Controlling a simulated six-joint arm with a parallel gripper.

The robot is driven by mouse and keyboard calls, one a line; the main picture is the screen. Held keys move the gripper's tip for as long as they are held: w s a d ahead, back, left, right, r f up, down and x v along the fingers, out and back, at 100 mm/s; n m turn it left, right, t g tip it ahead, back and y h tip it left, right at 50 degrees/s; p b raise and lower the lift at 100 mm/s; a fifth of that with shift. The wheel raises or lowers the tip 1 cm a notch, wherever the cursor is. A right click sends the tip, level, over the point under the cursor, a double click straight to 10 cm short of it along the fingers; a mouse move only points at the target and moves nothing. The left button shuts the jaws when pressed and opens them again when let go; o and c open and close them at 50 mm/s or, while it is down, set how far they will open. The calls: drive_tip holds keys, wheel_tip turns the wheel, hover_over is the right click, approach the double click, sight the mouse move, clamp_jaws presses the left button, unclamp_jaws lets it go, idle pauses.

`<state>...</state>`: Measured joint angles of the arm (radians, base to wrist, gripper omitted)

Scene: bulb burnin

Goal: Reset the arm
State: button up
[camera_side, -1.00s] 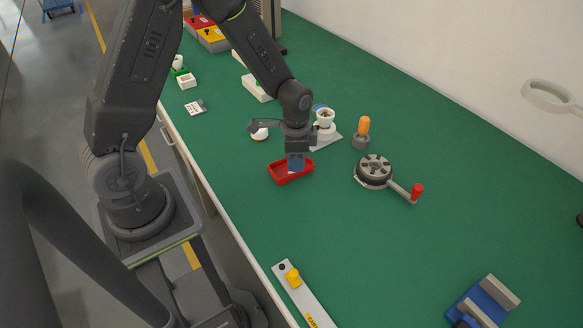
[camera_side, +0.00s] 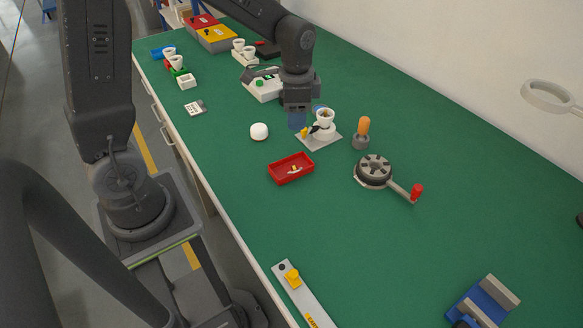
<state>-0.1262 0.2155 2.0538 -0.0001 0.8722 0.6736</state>
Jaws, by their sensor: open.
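My gripper (camera_side: 297,121) hangs over the green bench, pointing down, beyond the red tray and just left of a small stand with a white cup. Its jaws look blue and are open, with nothing seen between them. The red tray (camera_side: 275,178) lies on the bench with small pale pieces in it. The white cup (camera_side: 325,116) sits on the stand with a grey base plate (camera_side: 329,140) and a yellow part. The exact gap between my gripper and the stand cannot be told.
A white round knob (camera_side: 259,131) lies left of my gripper. An orange-topped peg (camera_side: 363,128) and a dark rotary holder with a red crank handle (camera_side: 417,190) stand to the right. A white box with a green button (camera_side: 262,89) is behind.

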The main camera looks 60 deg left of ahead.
drive_tip(key=s+d+r+n+t, duration=0.2)
drive_tip(key=s+r+n, duration=0.1)
drive_tip(key=s+r, duration=0.3)
drive_tip(key=s+d+r+n+t, duration=0.2)
drive_tip(key=s+r, duration=0.4)
drive_tip(key=s, duration=0.4)
drive_tip(key=shift+d+n+t, duration=0.3)
drive_tip(key=shift+n+t, duration=0.3)
drive_tip(key=shift+t, duration=0.2)
drive_tip(key=shift+w+r, duration=0.1)
